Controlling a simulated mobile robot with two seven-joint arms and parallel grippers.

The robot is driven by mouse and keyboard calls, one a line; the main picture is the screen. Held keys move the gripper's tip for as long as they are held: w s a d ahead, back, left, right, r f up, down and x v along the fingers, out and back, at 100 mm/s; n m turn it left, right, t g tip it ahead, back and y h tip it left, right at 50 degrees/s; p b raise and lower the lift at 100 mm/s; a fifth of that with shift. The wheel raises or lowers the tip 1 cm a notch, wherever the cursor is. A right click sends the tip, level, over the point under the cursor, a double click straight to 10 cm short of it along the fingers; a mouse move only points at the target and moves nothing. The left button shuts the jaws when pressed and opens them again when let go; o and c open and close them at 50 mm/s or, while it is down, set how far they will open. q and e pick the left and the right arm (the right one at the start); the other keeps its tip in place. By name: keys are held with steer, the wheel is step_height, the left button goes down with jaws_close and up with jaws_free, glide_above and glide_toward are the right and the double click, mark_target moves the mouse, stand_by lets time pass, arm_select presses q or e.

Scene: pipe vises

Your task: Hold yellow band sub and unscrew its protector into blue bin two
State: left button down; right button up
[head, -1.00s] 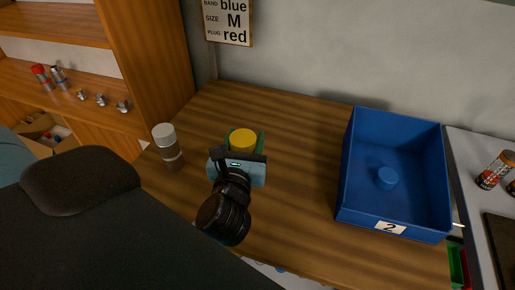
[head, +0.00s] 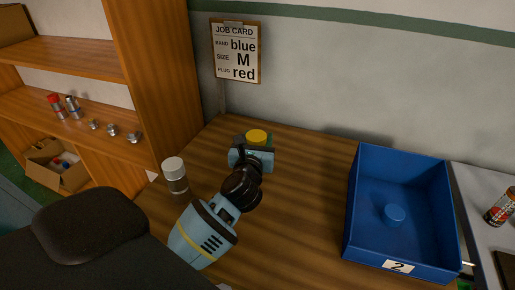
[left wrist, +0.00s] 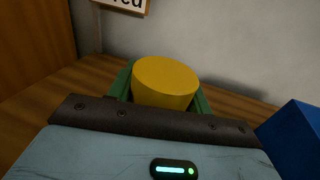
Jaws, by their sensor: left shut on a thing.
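A yellow cap (head: 257,136), which I take to be the protector on the yellow band sub, stands upright at the tip of my left gripper (head: 254,147). In the left wrist view the yellow cap (left wrist: 165,80) rises beyond the gripper's dark bar, with green pieces at both sides. The gripper is shut; the body below the cap is hidden, and so is any band. My right gripper is not in view.
A white-topped cylinder (head: 174,172) stands on the bench left of my gripper. A job card (head: 236,52) hangs on the wall. A shelf (head: 60,112) with small parts is at left. The bench (head: 305,215) between gripper and bin is clear.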

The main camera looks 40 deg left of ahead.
arm_select(q)
steer(key=shift+w+a+r, duration=0.1)
steer(key=shift+w, duration=0.1)
step_height(320, 180, down, 4)
steer(key=shift+r+b, duration=0.15)
steer(key=shift+b, duration=0.3)
steer(key=shift+r, duration=0.15)
steer(key=shift+f, duration=0.25)
steer(key=c, duration=0.6)
jaws_free()
steer(key=shift+c, duration=0.2)
